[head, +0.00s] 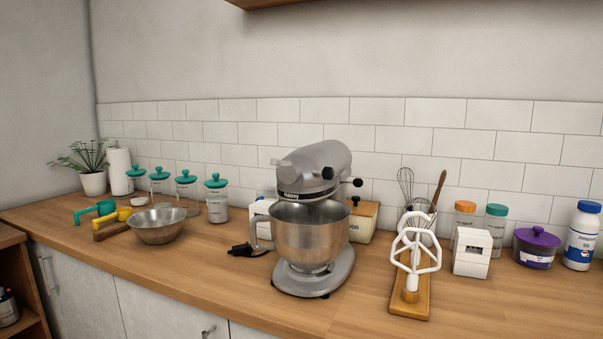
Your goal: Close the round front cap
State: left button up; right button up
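A grey stand mixer (322,166) stands on the wooden counter in the middle of the head view. Its steel bowl (308,240) sits under the head on the grey base. The front of the head faces left and toward me. A small grey piece (284,163) sticks out at the upper front of the head and looks like the round front cap. At this size I cannot tell clearly how far open it stands. Dark knobs (358,182) show on the mixer's side. Neither of my grippers is in view.
A metal bowl (158,227) and green-lidded jars (216,200) stand left. A black plug (245,250) lies beside the mixer. A wooden stand with white beaters (411,298) and a white box (472,254) are right. The counter front left of the mixer is mostly clear.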

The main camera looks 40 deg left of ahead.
aim_at(273, 161)
jog(key=i+j+u, duration=0.1)
jog(key=j+u, duration=0.25)
jog(key=u, duration=0.15)
jog(key=i+j+u, duration=0.15)
jog(key=j+u, duration=0.3)
jog(key=l, duration=0.1)
